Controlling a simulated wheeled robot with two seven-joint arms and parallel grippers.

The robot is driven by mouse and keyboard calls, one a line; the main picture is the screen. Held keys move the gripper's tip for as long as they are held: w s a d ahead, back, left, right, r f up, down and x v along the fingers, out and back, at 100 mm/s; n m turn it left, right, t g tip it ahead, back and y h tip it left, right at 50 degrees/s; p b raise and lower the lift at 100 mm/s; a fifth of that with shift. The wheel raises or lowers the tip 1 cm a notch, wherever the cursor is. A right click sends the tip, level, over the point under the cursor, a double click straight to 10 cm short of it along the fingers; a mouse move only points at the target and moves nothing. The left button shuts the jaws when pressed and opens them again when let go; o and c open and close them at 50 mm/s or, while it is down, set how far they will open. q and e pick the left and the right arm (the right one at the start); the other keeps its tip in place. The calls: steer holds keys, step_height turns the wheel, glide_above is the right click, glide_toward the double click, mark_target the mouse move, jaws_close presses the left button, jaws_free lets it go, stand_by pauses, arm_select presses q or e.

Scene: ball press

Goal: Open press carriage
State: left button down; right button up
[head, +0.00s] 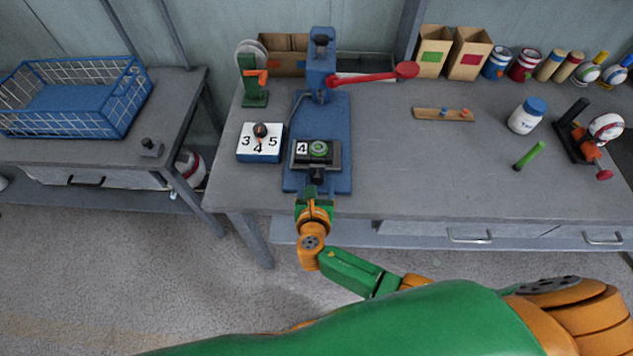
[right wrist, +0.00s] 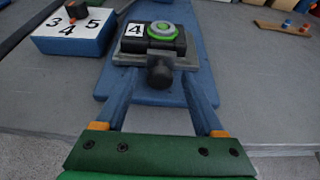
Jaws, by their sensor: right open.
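The blue press (head: 321,68) stands on the grey bench with a red lever (head: 378,75) pointing right. Its carriage (head: 330,165) sits at the front of the blue base, pulled clear of the press column, with a "4" label, a green ring and a dark knob (head: 317,176) facing me. The carriage also shows in the right wrist view (right wrist: 182,60), with its knob (right wrist: 160,76) there. My right gripper (right wrist: 160,104) is open, its fingers on either side of and just short of the knob; in the head view it is at the bench's front edge. My left gripper is not seen.
A blue selector box (head: 259,143) marked 3, 4, 5 stands left of the base. A green stand (head: 253,82) is behind it.

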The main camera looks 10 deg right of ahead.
steer(key=p+v, duration=0.1)
steer(key=v, duration=0.6)
